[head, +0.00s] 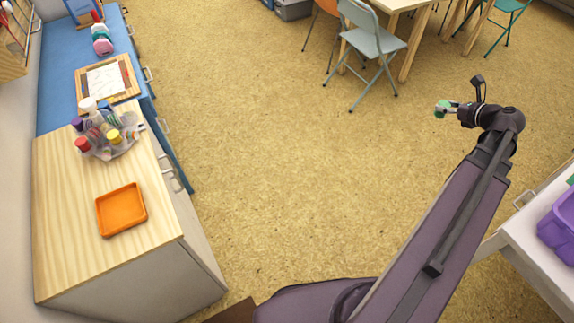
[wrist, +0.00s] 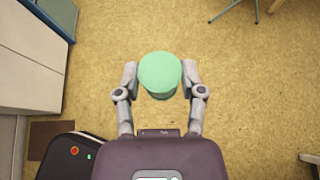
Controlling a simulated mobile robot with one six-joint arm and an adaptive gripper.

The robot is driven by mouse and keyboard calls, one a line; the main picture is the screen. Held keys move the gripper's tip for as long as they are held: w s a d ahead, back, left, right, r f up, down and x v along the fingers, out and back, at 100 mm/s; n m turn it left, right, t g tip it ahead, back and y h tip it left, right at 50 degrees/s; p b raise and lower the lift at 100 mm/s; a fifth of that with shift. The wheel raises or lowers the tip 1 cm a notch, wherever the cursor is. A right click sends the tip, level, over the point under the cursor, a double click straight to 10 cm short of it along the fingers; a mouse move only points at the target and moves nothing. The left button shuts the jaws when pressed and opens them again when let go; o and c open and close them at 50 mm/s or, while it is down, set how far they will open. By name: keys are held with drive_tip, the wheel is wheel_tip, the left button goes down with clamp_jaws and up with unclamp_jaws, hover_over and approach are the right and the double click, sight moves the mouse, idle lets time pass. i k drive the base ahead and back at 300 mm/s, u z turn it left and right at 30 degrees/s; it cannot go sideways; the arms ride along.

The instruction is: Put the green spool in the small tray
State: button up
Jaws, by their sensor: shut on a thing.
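The green spool (wrist: 160,72) is held between the two fingers of my gripper (wrist: 160,84) in the wrist view, its round end facing the camera. In the head view the spool (head: 441,109) shows at the tip of my gripper (head: 449,107), out over the open floor on the right. A small orange tray (head: 121,210) lies on the wooden counter at the left, far from my gripper. The tray looks empty.
A framed board (head: 105,82) lies on the blue counter. A white table with a purple bin (head: 560,228) stands at the right. Chairs (head: 372,45) stand at the back. The middle floor is clear.

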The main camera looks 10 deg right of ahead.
sight(123, 210)
drive_tip(key=k, duration=0.7)
drive_tip(key=u, duration=3.95)
drive_tip(key=i, duration=0.15)
drive_tip(key=z, duration=1.55)
